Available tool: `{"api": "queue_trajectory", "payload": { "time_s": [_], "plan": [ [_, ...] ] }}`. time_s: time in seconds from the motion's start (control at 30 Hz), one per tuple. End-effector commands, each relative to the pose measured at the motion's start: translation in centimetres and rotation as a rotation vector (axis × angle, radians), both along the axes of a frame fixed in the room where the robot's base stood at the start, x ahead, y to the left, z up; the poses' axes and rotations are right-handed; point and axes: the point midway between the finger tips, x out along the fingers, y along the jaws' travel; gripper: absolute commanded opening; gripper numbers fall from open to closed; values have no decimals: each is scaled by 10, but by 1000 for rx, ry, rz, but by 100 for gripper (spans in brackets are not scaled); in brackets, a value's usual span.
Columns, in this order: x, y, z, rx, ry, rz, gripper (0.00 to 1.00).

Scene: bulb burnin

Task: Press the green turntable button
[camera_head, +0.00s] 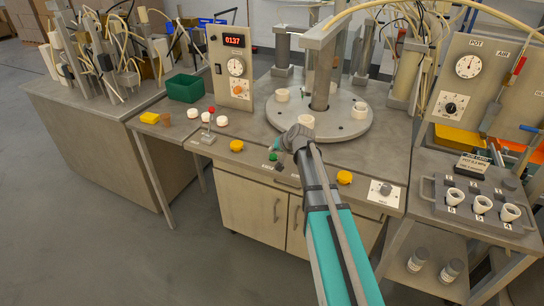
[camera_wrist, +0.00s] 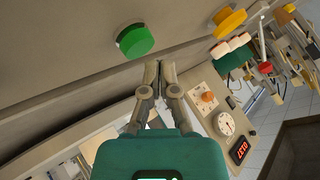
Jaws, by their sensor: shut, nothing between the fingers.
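The green button (camera_head: 273,157) sits near the front edge of the bench, with a label plate beside it. In the wrist view the green button (camera_wrist: 134,41) is a round domed cap just beyond and slightly left of my fingertips. My gripper (camera_wrist: 158,68) is shut with nothing between its fingers. In the head view my gripper (camera_head: 279,146) is beside the button, and I cannot tell its exact height above the bench. No contact with the button shows. The grey turntable (camera_head: 350,128) stands behind, with several pale cups on it.
A yellow button (camera_head: 237,145) lies left of the green one, and another yellow button (camera_head: 344,177) lies right of my arm. A panel with a red display (camera_head: 233,41) stands behind. A rack with white cups (camera_head: 480,204) stands at the right.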

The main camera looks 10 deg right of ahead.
Motion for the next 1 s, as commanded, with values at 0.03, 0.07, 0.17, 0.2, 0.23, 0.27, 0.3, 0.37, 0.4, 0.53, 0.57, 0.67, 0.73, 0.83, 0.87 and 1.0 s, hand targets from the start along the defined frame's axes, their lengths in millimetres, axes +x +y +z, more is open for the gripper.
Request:
{"api": "queue_trajectory", "payload": {
  "time_s": [0.03,0.07,0.17,0.2,0.23,0.27,0.3,0.37,0.4,0.53,0.57,0.67,0.73,0.83,0.87,1.0],
  "plan": [
    [0,0,0,0,0,0,0],
    [0,0,0,0,0,0,0],
    [0,0,0,0,0,0,0],
    [0,0,0,0,0,0,0],
    [0,0,0,0,0,0,0],
    [0,0,0,0,0,0,0],
    [0,0,0,0,0,0,0],
    [0,0,0,0,0,0,0],
    [0,0,0,0,0,0,0],
    [0,0,-1,0,0,0,0],
    [0,0,-2,0,0,0,0],
    [-1,-1,-4,0,0,0,0],
    [-1,-1,-6,0,0,0,0],
    [-1,-1,-8,0,0,0,0],
    [-1,-1,-9,1,0,-1,0],
    [-1,-1,-8,1,0,-1,0]
  ]
}}
